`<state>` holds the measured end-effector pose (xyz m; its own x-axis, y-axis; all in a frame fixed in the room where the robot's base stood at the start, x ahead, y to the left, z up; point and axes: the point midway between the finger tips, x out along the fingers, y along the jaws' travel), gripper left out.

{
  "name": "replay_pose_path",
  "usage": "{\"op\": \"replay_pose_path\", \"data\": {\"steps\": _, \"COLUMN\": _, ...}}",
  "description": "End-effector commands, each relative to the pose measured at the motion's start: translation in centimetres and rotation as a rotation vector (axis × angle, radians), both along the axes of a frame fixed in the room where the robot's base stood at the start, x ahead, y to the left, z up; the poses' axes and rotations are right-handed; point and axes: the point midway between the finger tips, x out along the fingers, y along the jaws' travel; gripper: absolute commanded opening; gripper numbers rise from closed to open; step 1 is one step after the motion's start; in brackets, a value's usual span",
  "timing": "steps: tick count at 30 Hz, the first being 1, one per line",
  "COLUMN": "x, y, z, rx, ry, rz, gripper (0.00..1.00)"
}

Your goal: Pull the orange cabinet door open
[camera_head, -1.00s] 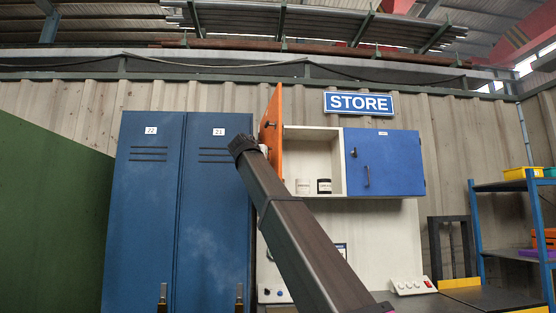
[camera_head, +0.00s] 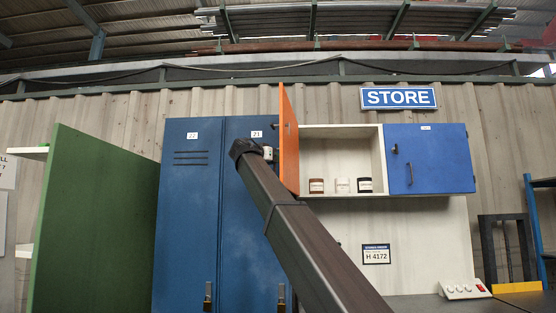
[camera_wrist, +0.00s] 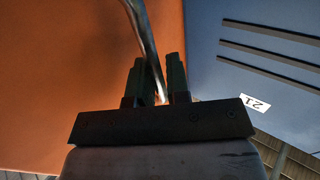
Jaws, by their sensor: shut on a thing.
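The orange cabinet door (camera_head: 288,135) stands swung out from the left side of the white wall cabinet (camera_head: 336,130), seen at a steep angle. The compartment behind it is open to view, with several small jars inside. My gripper (camera_head: 268,153) is at the door's left face, partly hidden by my dark arm. In the wrist view the orange door (camera_wrist: 65,60) fills the left side. My gripper's two fingers (camera_wrist: 160,82) are shut on the door's metal handle (camera_wrist: 142,32), which passes between them.
Tall blue lockers (camera_head: 188,220) stand left of and behind my gripper. The closed blue cabinet door (camera_head: 432,160) is on the right. A green panel (camera_head: 95,225) stands at the far left. A counter with a switch box (camera_head: 465,289) lies below.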

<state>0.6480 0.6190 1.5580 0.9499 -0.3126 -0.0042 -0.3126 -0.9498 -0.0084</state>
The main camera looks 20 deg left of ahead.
Motion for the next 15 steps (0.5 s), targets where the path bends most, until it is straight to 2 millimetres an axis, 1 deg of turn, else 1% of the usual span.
{"op": "replay_pose_path", "data": {"steps": 1, "x": 0.1, "y": 2.01, "z": 0.21, "rx": 0.001, "ry": -0.002, "rz": 0.041, "gripper": 0.0}}
{"op": "replay_pose_path", "data": {"steps": 7, "x": 0.17, "y": 2.11, "z": 0.25, "rx": 0.0, "ry": -0.001, "rz": 0.041, "gripper": 0.0}}
{"op": "replay_pose_path", "data": {"steps": 8, "x": 0.19, "y": 2.13, "z": 0.26, "rx": 0.0, "ry": -0.001, "rz": 0.041, "gripper": 0.34}}
{"op": "replay_pose_path", "data": {"steps": 10, "x": 0.19, "y": 2.06, "z": 0.25, "rx": 0.0, "ry": 0.0, "rz": 0.041, "gripper": 0.41}}
{"op": "replay_pose_path", "data": {"steps": 15, "x": 0.13, "y": 1.88, "z": 0.24, "rx": 0.0, "ry": -0.001, "rz": 0.04, "gripper": 0.36}}
